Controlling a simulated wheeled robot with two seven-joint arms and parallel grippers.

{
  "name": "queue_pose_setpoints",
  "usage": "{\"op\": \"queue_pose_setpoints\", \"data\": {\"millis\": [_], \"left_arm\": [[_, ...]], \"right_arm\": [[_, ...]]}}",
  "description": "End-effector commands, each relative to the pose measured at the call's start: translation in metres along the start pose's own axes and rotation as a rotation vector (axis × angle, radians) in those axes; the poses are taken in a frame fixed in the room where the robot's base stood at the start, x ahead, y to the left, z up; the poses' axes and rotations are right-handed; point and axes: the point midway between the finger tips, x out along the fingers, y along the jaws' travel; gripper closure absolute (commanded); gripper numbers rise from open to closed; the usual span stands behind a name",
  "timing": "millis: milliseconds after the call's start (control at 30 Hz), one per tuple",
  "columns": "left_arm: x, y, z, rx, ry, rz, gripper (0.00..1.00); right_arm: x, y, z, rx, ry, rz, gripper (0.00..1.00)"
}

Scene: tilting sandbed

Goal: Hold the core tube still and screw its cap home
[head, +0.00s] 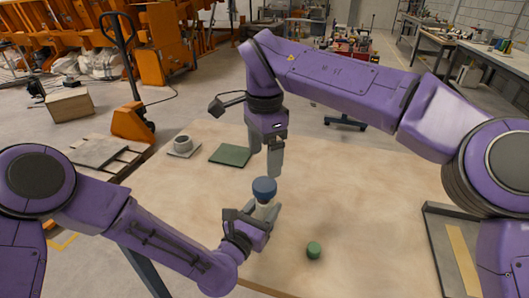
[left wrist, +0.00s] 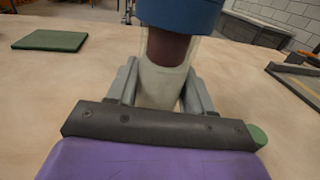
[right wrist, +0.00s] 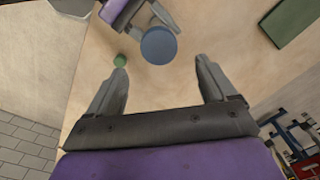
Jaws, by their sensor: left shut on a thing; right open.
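The core tube (left wrist: 166,80) is a clear tube with dark and pale fill, standing upright. It wears a blue cap (head: 264,187) on its top; whether the cap is fully seated cannot be told. The cap also shows in the left wrist view (left wrist: 178,14) and the right wrist view (right wrist: 159,45). My left gripper (head: 262,212) is shut around the tube below the cap. My right gripper (head: 265,160) is open and empty, just above and behind the cap in the head view. In the right wrist view its fingers (right wrist: 163,78) point toward the cap, apart from it.
A small green cylinder (head: 314,250) stands on the table (head: 350,200) at the front right. A grey tray (head: 440,235) is at the right edge. The table's middle right is clear.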

Motion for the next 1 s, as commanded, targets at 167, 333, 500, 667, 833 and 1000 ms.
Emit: {"op": "queue_pose_setpoints", "data": {"millis": [167,333,500,667,833,1000], "left_arm": [[0.000,0.000,0.000,0.000,0.001,0.000,1.00],[0.000,0.000,0.000,0.000,0.001,0.000,1.00],[0.000,0.000,0.000,0.000,0.001,0.000,1.00],[0.000,0.000,0.000,0.000,0.001,0.000,1.00],[0.000,0.000,0.000,0.000,0.001,0.000,1.00],[0.000,0.000,0.000,0.000,0.000,0.000,1.00]], "right_arm": [[0.000,0.001,0.000,-0.317,-0.001,0.005,0.16],[0.000,0.001,0.000,-0.411,-0.001,0.005,0.16],[0.000,0.001,0.000,-0.412,-0.001,0.005,0.16],[0.004,0.001,0.000,-0.411,-0.001,0.006,0.16],[0.029,0.002,0.000,-0.412,-0.002,0.008,0.16],[0.058,0.002,0.000,-0.411,-0.002,0.007,0.16]]}}
